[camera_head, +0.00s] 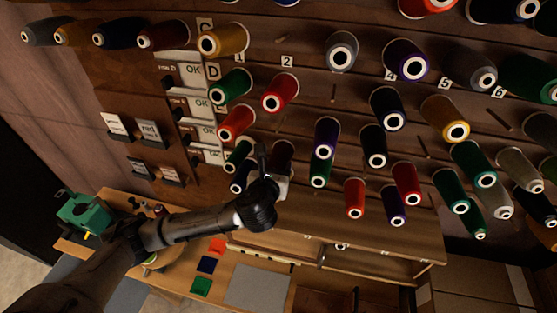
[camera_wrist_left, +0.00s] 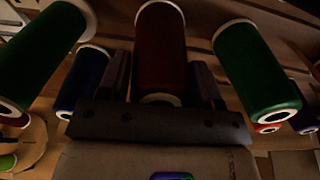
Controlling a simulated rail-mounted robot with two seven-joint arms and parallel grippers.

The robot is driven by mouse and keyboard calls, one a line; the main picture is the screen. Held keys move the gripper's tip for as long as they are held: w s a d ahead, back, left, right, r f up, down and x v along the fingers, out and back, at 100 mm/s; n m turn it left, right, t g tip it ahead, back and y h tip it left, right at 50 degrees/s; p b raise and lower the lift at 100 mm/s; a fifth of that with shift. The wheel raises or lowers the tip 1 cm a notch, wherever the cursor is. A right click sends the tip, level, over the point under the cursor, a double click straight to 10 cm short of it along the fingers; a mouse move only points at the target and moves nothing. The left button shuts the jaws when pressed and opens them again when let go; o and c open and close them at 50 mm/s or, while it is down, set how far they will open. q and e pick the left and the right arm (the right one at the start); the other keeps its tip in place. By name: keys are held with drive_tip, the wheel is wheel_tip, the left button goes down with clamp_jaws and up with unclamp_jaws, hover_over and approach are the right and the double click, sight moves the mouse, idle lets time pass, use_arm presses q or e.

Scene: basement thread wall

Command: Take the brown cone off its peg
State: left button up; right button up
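The brown cone (camera_head: 281,155) hangs on the thread wall, partly hidden behind my left gripper (camera_head: 270,160) in the head view. In the left wrist view the dark reddish-brown cone (camera_wrist_left: 160,50) stands between the two fingers of my left gripper (camera_wrist_left: 160,82). One finger is on each side of it, with a thin gap or near-contact. The fingers look open around the cone. The cone's near end is close to the palm. Its peg is hidden. My right gripper is in neither view.
A green cone (camera_wrist_left: 255,65) is close on the right in the wrist view. Another green cone (camera_wrist_left: 42,52) and a blue cone (camera_wrist_left: 85,80) are close on the left. A wooden ledge (camera_head: 340,228) runs below the cones. A workbench (camera_head: 180,275) stands below left.

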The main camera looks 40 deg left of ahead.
use_arm(q)
drive_tip(key=c, duration=0.3)
drive_tip(key=shift+s+d+r+p, duration=0.25)
drive_tip(key=shift+s+p, duration=0.35)
drive_tip(key=shift+p, duration=0.05)
drive_tip(key=shift+c, duration=0.2)
drive_tip(key=p+v, duration=0.5)
drive_tip(key=v, duration=0.4)
drive_tip(key=shift+s+d+f, duration=0.15)
drive_tip(key=shift+s+d, duration=0.05)
drive_tip(key=shift+s, duration=0.25)
drive_tip(key=shift+s+d+r, duration=0.4)
drive_tip(key=shift+s+r, duration=0.3)
drive_tip(key=shift+s, duration=0.15)
drive_tip(key=shift+s+d+r, duration=0.45)
drive_tip(key=shift+s+r, duration=0.25)
drive_tip(key=shift+s, duration=0.2)
